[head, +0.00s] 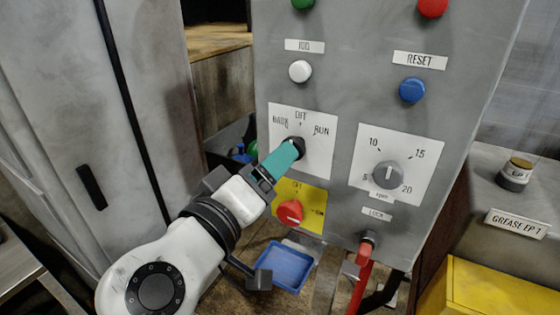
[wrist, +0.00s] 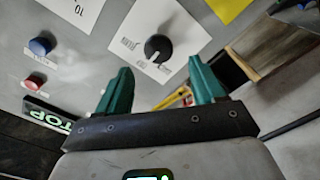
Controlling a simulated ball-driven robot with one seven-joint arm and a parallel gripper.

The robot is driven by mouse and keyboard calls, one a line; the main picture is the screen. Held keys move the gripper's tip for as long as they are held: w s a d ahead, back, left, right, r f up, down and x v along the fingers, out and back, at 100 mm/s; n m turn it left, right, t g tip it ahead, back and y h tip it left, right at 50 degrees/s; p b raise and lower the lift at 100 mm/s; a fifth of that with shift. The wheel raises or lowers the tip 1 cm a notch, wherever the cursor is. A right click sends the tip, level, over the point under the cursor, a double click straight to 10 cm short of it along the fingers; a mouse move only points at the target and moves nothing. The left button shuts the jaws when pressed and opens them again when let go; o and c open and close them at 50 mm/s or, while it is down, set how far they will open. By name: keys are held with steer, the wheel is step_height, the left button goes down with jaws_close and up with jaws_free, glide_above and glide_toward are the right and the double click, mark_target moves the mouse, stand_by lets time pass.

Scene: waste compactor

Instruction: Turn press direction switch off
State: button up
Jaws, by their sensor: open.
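The press direction switch is a black rotary knob (head: 295,146) on a white plate lettered with OFF at the top and RUN at the right; the left word is hard to read. In the wrist view the knob (wrist: 158,47) shows whole, just beyond and between the fingertips. My gripper (head: 284,157) has teal fingers and reaches up from lower left, covering part of the knob in the head view. In the wrist view my gripper (wrist: 160,68) is open, with nothing between the fingers. I cannot tell clearly where the knob points.
Close below is a red knob (head: 290,212) on a yellow plate. To the right are a grey dial (head: 387,174) and a red key-like handle (head: 365,250) under LOCK. White (head: 300,71) and blue (head: 412,90) buttons sit above. A blue tray (head: 285,268) lies below the panel.

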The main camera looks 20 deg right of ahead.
steer(key=b+v, duration=0.1)
steer(key=v, duration=0.5)
stand_by(0.4)
